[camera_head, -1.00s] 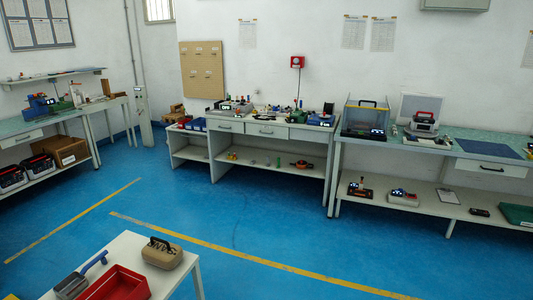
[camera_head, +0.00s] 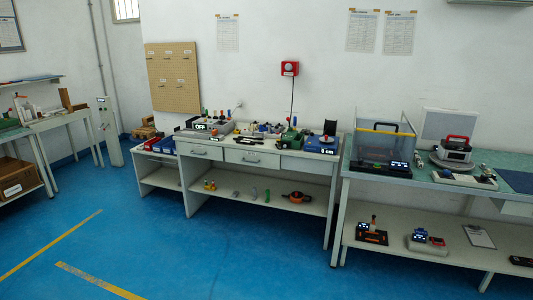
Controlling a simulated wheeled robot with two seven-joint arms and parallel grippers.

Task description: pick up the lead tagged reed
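I cannot make out a lead with a reed tag in this view. A pegboard (camera_head: 173,79) on the back wall has small labels, too small to read, and I see no lead on it clearly. The middle bench (camera_head: 262,159) carries several small tools and devices, including a unit with a lit "OFF" display (camera_head: 201,127) and a blue unit with a lit display (camera_head: 321,146). Neither of my grippers shows in the view.
A right bench (camera_head: 432,180) holds a clear-walled box (camera_head: 384,143) and a red-handled device (camera_head: 454,149). Small devices sit on its lower shelf. A left table (camera_head: 66,119) stands near the corner. Blue floor (camera_head: 200,255) in front is clear, with yellow lines.

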